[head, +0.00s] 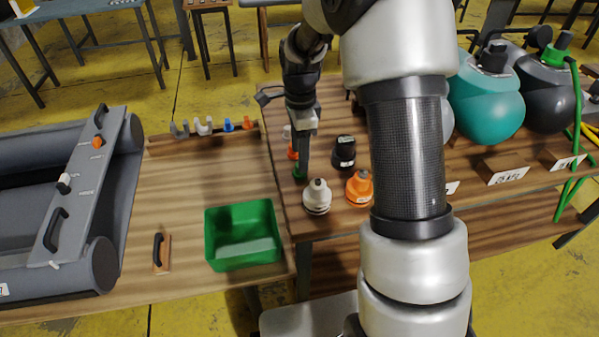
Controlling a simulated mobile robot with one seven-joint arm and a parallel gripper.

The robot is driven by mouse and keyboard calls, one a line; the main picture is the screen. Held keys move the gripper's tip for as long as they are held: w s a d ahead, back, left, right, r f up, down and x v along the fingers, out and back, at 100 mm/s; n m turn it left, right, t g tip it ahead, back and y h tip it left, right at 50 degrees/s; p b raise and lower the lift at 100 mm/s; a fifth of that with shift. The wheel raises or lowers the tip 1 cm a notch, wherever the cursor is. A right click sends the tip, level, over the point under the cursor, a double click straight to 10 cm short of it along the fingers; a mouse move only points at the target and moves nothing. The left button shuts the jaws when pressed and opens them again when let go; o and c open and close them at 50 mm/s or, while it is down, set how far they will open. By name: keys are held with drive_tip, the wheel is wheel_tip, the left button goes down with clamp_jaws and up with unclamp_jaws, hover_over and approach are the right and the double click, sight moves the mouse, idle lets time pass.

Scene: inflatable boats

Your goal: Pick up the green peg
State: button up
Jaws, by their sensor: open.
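The green peg (298,175) stands on the wooden table right under my gripper (302,158); only its lower green part shows clearly. My gripper points down with its fingertips at the peg's upper part. The jaws are open, but the gap between the fingers is too small to see. Whether the fingers touch the peg or surround it cannot be told.
A red-orange piece (292,153) is partly hidden behind my gripper. A green bin (243,252) and an orange-based brush-like tool (161,252) lie left.

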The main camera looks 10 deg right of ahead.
wheel_tip(320, 180, down, 5)
drive_tip(key=shift+w+f+b, duration=0.1)
drive_tip(key=shift+f+b, duration=0.1)
drive_tip(key=shift+b, duration=0.4)
drive_tip(key=shift+r, duration=0.1)
drive_tip(key=c, duration=1.1)
